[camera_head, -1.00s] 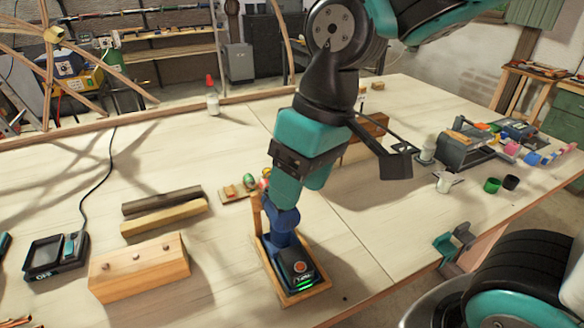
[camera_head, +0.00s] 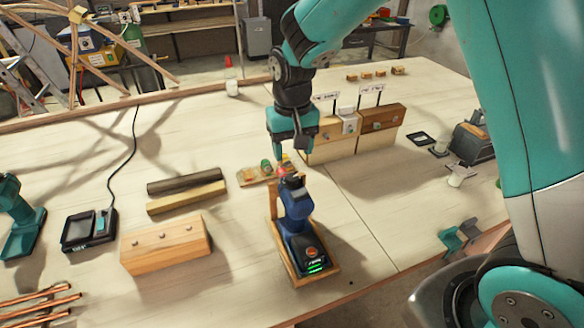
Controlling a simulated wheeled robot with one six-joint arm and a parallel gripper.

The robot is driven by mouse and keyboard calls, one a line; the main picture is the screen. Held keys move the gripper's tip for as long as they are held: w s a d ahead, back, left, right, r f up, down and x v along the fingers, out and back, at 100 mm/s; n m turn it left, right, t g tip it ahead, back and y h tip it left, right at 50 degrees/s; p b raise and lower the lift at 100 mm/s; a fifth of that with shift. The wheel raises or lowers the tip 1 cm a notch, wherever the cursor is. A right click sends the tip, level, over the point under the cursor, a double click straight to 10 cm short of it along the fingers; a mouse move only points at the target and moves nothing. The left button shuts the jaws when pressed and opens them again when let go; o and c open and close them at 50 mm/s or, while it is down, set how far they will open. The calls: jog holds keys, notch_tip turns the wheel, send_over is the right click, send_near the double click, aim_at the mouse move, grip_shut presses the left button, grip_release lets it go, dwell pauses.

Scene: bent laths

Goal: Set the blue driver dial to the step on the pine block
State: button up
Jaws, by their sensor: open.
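The blue driver (camera_head: 297,212) stands upright in a shallow wooden tray (camera_head: 322,276), battery with lit green bars facing me. A red part (camera_head: 284,171) shows at its far upper end. The dial's setting is too small to read. My gripper (camera_head: 288,158) is open, pointing down just beyond the driver's upper end; its fingertips are partly hidden, and I cannot tell whether they touch it. A pale block (camera_head: 332,150), which looks like pine, stands behind to the right beside a brown block (camera_head: 380,128). Small signs stand above both, too small to read.
A low wooden block with screws (camera_head: 163,246), two wood strips (camera_head: 186,198) and a charger (camera_head: 88,230) lie left. A teal tool (camera_head: 22,220) stands at the left edge. Small coloured pieces (camera_head: 256,173) lie beside my gripper. The front middle table is fairly clear.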

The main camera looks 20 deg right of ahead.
aim_at(292, 177)
notch_tip(292, 177, down, 7)
jog(key=shift+f+p, duration=0.2)
jog(key=shift+p, duration=0.6)
jog(key=c, duration=0.9)
